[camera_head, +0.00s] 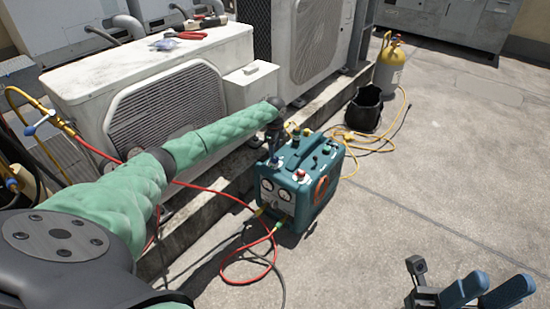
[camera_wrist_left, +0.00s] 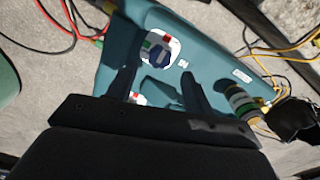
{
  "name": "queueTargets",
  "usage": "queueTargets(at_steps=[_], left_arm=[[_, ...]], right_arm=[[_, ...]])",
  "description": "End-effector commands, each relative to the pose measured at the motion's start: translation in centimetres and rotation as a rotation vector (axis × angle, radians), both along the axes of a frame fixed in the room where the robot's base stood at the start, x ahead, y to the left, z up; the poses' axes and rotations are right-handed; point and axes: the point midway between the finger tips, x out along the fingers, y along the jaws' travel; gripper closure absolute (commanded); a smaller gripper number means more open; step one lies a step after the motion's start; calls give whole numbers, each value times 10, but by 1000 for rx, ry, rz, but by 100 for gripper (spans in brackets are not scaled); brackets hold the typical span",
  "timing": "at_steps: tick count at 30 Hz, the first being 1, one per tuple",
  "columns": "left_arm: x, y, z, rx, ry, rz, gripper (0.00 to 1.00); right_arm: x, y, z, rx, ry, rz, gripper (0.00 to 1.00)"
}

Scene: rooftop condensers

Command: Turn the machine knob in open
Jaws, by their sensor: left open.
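The teal machine (camera_head: 312,182) stands on the ground beside the condenser, with gauges on its front and knobs on top. In the left wrist view, a blue knob (camera_wrist_left: 160,55) sits on a white round plate with red and green marks on the machine's top. My left gripper (camera_head: 273,140) is above the machine's near-left top edge. In the left wrist view its two fingers (camera_wrist_left: 157,78) are apart, with the knob ahead between their tips; contact cannot be told. A second plate (camera_wrist_left: 137,98) is partly hidden by the fingers. My right gripper (camera_head: 505,279) is open and empty at lower right.
Red and yellow hoses (camera_head: 262,262) run from the machine over the ground. A black bucket (camera_head: 364,110) and a yellow-topped cylinder (camera_head: 391,65) stand behind it. The white condenser (camera_head: 150,85) is at left, with tools on top. The ground at right is clear.

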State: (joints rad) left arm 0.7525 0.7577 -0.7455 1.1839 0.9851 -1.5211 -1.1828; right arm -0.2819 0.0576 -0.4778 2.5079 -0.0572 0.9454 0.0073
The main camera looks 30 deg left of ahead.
Motion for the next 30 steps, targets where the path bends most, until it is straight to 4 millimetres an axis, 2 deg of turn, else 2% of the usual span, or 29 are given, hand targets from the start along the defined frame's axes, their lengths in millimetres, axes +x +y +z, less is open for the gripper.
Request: queueTargets(at_steps=[3,9,20,27,30], left_arm=[[0,0,-21,0,2,1,48],[0,0,-47,0,1,1,48],[0,0,-53,0,-1,1,48],[0,0,-53,0,-1,1,93],[0,0,-53,0,0,2,93]], right_arm=[[0,1,-5,6,-2,13,64],[1,4,-8,14,-3,32,64],[1,4,-8,16,-5,38,64],[1,5,-8,16,-5,38,64],[1,5,-7,16,-5,38,64]])
